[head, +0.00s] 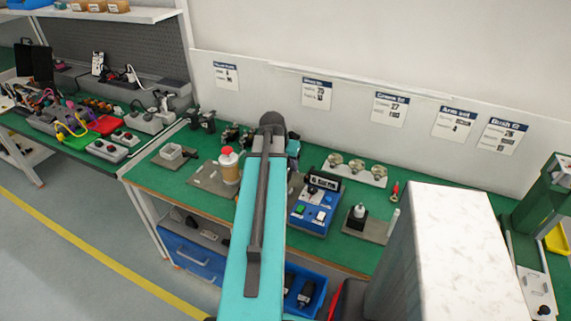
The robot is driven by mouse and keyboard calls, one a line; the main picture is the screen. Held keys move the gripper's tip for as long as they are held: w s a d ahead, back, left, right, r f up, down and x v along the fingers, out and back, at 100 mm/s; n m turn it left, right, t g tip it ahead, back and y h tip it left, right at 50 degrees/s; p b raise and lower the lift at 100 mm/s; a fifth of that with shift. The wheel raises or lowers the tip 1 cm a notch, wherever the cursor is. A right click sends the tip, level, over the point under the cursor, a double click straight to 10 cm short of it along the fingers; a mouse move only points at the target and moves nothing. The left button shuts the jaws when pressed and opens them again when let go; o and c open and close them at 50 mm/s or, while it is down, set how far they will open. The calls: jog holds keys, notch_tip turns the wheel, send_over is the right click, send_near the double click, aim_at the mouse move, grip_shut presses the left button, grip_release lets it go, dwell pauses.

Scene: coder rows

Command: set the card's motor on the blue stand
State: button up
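Several printed cards hang on the back wall. One card (317,93) seems to carry a motor heading, but its small text is too blurred to read surely. Small dark motor-like parts (201,120) stand at the back left of the green bench, and more dark parts (232,136) sit nearer my arm, partly hidden by it. A blue box (299,221) with buttons and a small display stands right of my arm; I cannot tell whether it is the blue stand. My turquoise arm reaches over the bench, and my gripper does not show clearly.
A cream bottle with a red cap (229,168) stands left of my arm. A white rack (355,173) with several round parts, and a grey plate (366,226), are at right. A blue bin (317,303) with dark parts is below. A pale block blocks the lower right.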

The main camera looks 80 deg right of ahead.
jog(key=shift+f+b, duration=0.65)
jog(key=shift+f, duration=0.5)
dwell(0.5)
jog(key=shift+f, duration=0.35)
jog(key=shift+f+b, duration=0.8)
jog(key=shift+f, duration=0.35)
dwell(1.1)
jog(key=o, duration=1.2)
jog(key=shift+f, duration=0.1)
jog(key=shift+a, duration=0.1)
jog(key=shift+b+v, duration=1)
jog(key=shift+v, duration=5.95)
